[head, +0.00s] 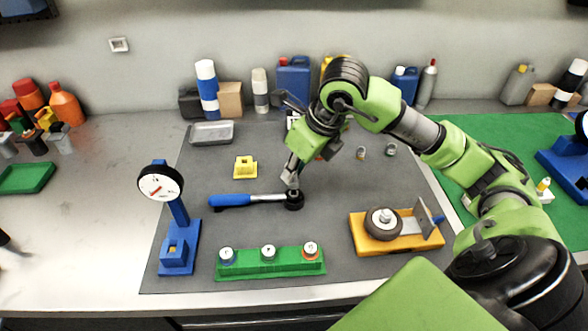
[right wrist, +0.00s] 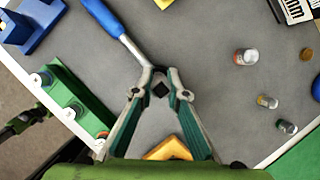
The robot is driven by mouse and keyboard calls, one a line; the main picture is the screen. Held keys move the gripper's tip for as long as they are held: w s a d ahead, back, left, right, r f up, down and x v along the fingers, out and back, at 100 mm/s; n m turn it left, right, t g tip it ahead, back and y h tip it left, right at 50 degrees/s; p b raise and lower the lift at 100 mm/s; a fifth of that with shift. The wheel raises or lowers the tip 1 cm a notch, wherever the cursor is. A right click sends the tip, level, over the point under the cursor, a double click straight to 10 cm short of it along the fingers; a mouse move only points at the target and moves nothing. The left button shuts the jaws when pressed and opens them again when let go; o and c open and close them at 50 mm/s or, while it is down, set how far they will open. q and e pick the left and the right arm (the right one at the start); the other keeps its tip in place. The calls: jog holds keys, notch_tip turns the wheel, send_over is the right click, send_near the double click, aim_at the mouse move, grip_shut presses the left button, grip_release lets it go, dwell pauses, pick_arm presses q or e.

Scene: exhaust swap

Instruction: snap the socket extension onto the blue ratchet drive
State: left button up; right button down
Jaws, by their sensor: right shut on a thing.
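The blue ratchet (head: 232,201) lies on the grey mat with its blue handle to the left and its round black head (head: 294,200) to the right. It also shows in the right wrist view (right wrist: 104,17), running to my fingertips. My right gripper (head: 292,181) points down right over the ratchet head. Its fingers (right wrist: 158,80) are shut on a small dark piece, apparently the socket extension (right wrist: 160,90), mostly hidden. I cannot tell whether it is seated on the drive. Part of my left gripper (right wrist: 27,119) shows at the left of the wrist view; its jaws are unclear.
A green rack (head: 270,264) with three capped pieces stands in front of the ratchet. A blue dial gauge stand (head: 178,250) is at left, a yellow fixture with a wheel (head: 398,243) at right. A yellow block (head: 245,168) and grey tray (head: 212,134) lie behind.

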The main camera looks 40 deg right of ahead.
dwell(0.5)
jog(key=shift+f+b, duration=1.15)
jog(key=shift+b, duration=0.2)
jog(key=c, duration=1.9)
grip_release()
jog(key=shift+r, duration=0.1)
jog(key=v, duration=1.2)
